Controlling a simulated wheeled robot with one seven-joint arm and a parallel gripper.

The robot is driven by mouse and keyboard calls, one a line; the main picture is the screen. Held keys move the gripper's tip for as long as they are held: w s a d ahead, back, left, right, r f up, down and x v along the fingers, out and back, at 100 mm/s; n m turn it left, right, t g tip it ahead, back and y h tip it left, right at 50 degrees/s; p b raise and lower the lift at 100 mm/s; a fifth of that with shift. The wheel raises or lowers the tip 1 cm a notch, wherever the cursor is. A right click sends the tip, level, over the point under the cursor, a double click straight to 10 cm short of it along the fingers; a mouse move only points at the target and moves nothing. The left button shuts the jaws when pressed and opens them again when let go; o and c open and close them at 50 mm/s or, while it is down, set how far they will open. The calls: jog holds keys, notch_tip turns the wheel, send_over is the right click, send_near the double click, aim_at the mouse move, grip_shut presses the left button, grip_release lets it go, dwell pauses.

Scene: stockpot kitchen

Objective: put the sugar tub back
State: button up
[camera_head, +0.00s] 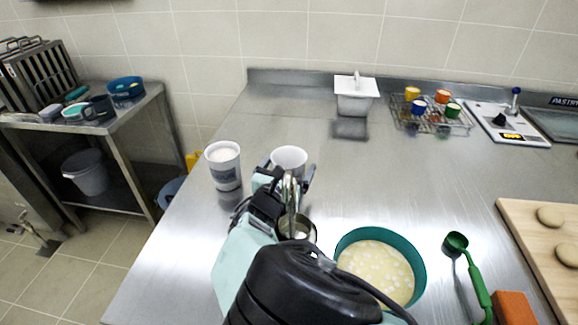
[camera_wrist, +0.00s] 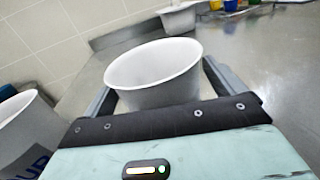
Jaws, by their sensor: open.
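A plain-looking white tub (camera_head: 289,158) stands on the steel counter just beyond my gripper (camera_head: 286,174). In the wrist view this tub (camera_wrist: 155,78) sits between the two fingers of my gripper (camera_wrist: 160,85), which is open around it. Whether the fingers touch it cannot be told. Its label is not visible, so I cannot read whether it is the sugar tub.
A teal bowl of pale batter (camera_head: 376,266) and a small metal container (camera_head: 300,232) are near my arm. A green scoop (camera_head: 468,270) lies right. A lidded white container (camera_head: 355,95), a wire rack of coloured cups (camera_head: 432,112) and a scale (camera_head: 507,124) stand behind. The counter's middle is clear.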

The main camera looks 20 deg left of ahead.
jog(key=s+p, duration=0.3)
jog(key=s, duration=0.9)
